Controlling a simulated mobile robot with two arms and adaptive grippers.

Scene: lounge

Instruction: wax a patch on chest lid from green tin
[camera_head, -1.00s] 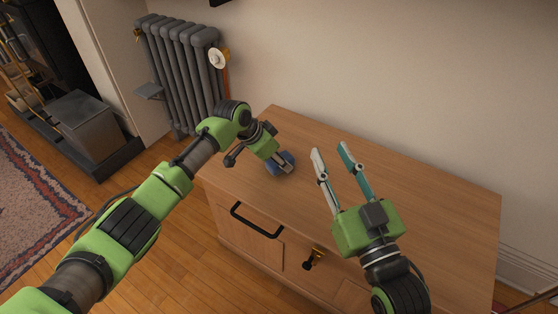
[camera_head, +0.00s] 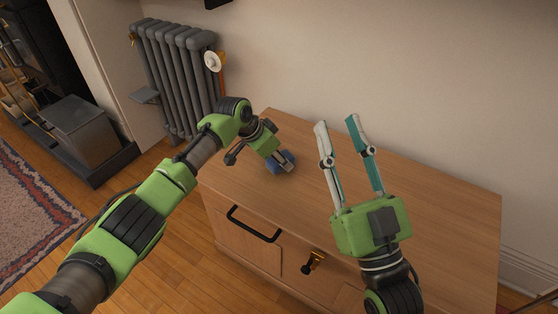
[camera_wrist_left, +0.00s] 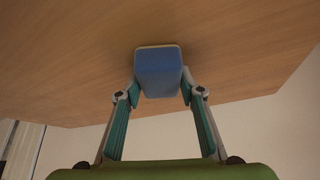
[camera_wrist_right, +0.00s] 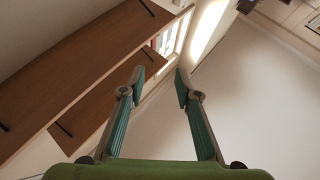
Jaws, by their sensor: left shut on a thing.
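The wooden chest lid (camera_head: 430,205) fills the middle of the head view. My left gripper (camera_head: 282,164) is shut on a blue block-shaped applicator (camera_head: 288,156) at the lid's left part. In the left wrist view the blue applicator (camera_wrist_left: 158,75) sits between both fingertips, with a thin pale layer at its far end against the wood; I cannot tell how firmly it touches. My right gripper (camera_head: 337,123) is open and empty above the lid. No green tin shows in any view.
A grey radiator (camera_head: 180,75) stands against the wall behind the chest's left end. The lid's right part is bare. A patterned rug (camera_head: 35,210) lies at the left.

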